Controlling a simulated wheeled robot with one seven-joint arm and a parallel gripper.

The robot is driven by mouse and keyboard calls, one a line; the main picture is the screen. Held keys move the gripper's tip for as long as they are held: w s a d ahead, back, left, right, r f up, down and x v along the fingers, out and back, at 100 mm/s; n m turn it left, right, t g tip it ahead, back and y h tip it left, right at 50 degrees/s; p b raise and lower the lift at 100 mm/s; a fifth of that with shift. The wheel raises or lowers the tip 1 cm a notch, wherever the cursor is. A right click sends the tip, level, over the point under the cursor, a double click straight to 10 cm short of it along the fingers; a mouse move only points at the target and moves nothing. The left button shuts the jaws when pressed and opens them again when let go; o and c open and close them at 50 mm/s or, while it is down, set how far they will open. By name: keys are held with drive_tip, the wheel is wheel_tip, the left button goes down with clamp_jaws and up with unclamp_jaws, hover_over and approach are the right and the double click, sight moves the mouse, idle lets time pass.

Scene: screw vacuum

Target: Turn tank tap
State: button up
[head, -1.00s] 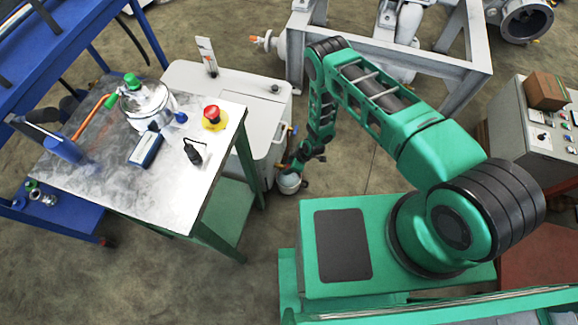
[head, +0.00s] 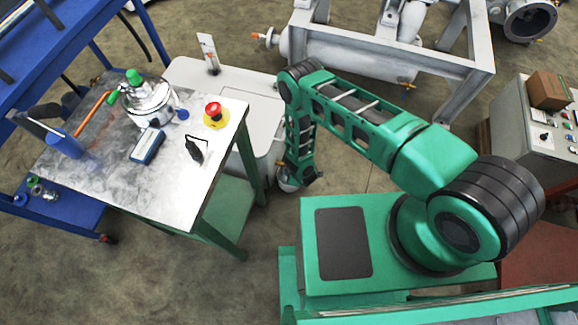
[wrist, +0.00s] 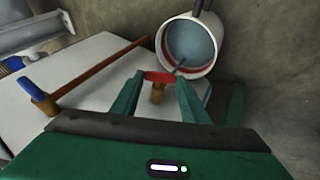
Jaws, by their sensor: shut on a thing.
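The tank tap (wrist: 157,94) shows in the wrist view as a small brass body with a red handle (wrist: 160,77). My gripper (wrist: 161,82) has its two green fingers on either side of the red handle and is shut on it. The pale tank (wrist: 95,80) lies behind and left of the fingers. It also shows in the head view (head: 262,108), beyond the workbench. In the head view my arm hides the tap and most of the gripper.
A white bucket (wrist: 193,45) with grey-blue liquid stands beyond the fingers; it partly shows in the head view (head: 288,184). Another brass valve with a blue handle (wrist: 38,95) is at left.

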drive_tip(key=shift+w+t, duration=0.2)
drive_tip(key=shift+t, duration=0.1)
drive_tip(key=o, duration=1.1)
drive_tip(key=shift+c, duration=0.2)
drive_tip(key=shift+s, duration=0.1)
drive_tip(key=v, duration=1)
drive_tip(key=shift+s+r, duration=0.15)
drive_tip(key=shift+r, duration=0.15)
